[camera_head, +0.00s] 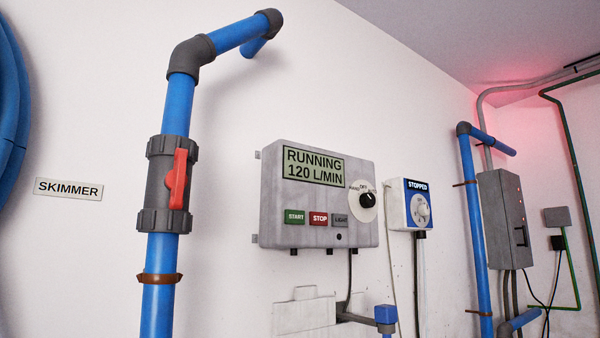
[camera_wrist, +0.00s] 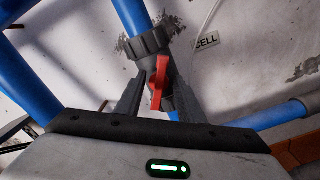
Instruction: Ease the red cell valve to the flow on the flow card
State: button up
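In the wrist view, a valve with a red handle (camera_wrist: 160,82) sits in a dark grey union body (camera_wrist: 149,43) on a blue pipe. The handle lies roughly along the pipe. My gripper and this valve do not show in the head view. No flow card is readable in either view.
In the head view, a grey control box (camera_head: 290,200) displays "RUNNING 120 L/MIN" (camera_head: 313,165). Left of it, another red-handled valve (camera_head: 178,180) is beside a "SKIMMER" label (camera_head: 68,188). A timer reads "STOPPED" (camera_head: 417,185). Blue pipes (camera_wrist: 130,15) crowd my gripper's left side.

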jog(key=p+v, duration=0.3)
jog(key=v, duration=0.4)
dwell(0.4)
jog(key=shift+r, duration=0.1)
